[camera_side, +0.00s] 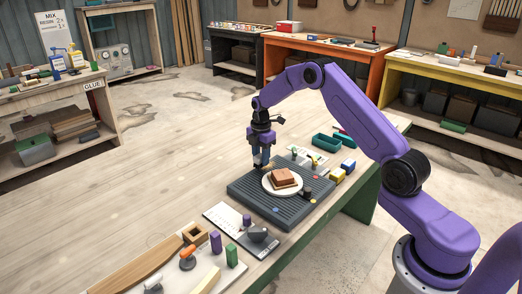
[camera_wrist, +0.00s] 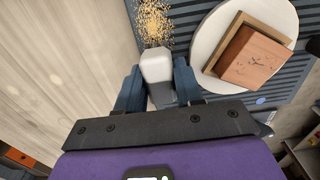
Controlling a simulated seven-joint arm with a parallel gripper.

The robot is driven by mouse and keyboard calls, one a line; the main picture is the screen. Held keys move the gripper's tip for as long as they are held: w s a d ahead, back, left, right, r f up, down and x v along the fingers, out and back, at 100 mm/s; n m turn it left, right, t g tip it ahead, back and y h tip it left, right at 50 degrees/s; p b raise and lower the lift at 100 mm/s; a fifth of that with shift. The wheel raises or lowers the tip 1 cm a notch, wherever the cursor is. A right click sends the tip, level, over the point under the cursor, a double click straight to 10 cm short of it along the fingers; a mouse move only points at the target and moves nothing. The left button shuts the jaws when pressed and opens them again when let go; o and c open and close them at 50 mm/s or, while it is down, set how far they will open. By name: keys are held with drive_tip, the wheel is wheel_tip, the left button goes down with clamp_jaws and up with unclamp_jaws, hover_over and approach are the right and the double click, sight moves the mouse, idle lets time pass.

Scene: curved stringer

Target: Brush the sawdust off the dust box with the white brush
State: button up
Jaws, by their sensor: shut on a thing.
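My gripper (camera_side: 261,163) is low over the far left part of the grey ribbed platform (camera_side: 255,200), which looks like the dust box. In the wrist view its two blue fingers (camera_wrist: 158,88) are shut on the white brush (camera_wrist: 156,66), whose pale block points toward the sawdust. The brush's bristles cannot be made out. Tan sawdust (camera_wrist: 153,18) lies in a loose patch on the ribbed surface, just beyond the brush, near the platform's edge. Whether the brush touches it is unclear. In the side view the gripper mostly hides the brush.
A white round plate (camera_side: 270,190) with a brown wooden block (camera_side: 283,177) stands on the platform, right of the gripper. Small coloured pieces and a teal tray (camera_side: 327,143) lie beyond. A white card (camera_side: 222,216) lies in front. The bench top at left is clear.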

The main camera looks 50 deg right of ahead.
sight(275, 161)
drive_tip(key=shift+f, duration=0.5)
drive_tip(key=shift+d+f, duration=0.8)
drive_tip(key=shift+c, duration=0.8)
drive_tip(key=shift+d, duration=3.15)
drive_tip(key=shift+a, duration=4.1)
drive_tip(key=shift+d+r, duration=0.15)
drive_tip(key=shift+r, duration=4.05)
